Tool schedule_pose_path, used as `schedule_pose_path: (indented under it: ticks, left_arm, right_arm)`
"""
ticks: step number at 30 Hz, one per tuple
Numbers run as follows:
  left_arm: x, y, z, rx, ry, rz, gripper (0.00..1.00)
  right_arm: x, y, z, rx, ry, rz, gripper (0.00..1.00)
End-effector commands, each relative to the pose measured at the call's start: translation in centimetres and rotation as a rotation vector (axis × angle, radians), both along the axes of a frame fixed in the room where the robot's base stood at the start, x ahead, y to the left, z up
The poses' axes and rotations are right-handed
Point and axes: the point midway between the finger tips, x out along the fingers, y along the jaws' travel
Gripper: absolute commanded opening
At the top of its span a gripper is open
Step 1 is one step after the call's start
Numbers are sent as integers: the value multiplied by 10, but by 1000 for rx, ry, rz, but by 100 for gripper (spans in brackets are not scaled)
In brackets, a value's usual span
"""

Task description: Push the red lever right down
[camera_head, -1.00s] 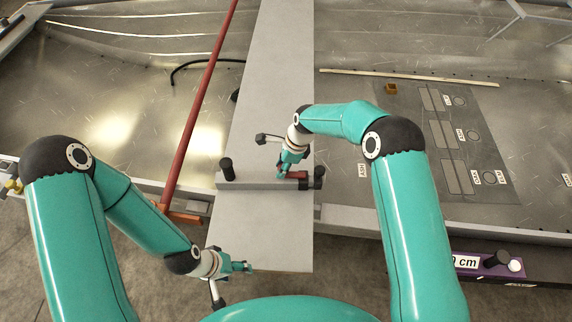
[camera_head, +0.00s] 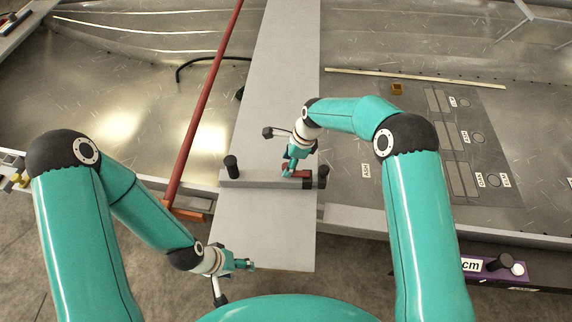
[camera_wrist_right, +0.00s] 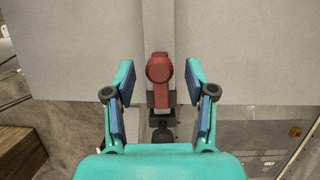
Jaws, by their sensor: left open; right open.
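The red lever (camera_head: 301,173) shows partly at the right end of a grey bar on the grey plank; its full length is hidden by my right gripper in the head view. In the right wrist view the lever's round red end (camera_wrist_right: 160,69) faces the camera. My right gripper (camera_head: 289,171) is open over the lever. In the wrist view its two fingers (camera_wrist_right: 160,76) stand one on each side of the red end, with gaps on both sides. My left gripper (camera_head: 252,265) is open and empty, low over the plank's near end, away from the lever.
The grey bar (camera_head: 262,181) has a black post (camera_head: 231,167) at its left and a black part (camera_head: 323,177) at its right. A long red pole (camera_head: 203,104) slants left of the plank (camera_head: 272,232). A purple block (camera_head: 484,268) lies at lower right.

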Motion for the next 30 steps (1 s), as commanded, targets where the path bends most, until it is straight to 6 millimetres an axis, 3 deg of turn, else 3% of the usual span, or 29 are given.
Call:
schedule_pose_path:
  ticks: [9, 15, 30]
  left_arm:
    - [0, 0, 0, 0, 0, 0, 66]
    - [0, 0, 0, 0, 0, 0, 66]
    - [0, 0, -1, 0, 0, 0, 66]
  right_arm:
    - [0, -19, 61, 1, -3, 0, 55]
    - [0, -27, 87, 0, -1, 1, 55]
    - [-1, -30, 95, 0, 1, 1, 55]
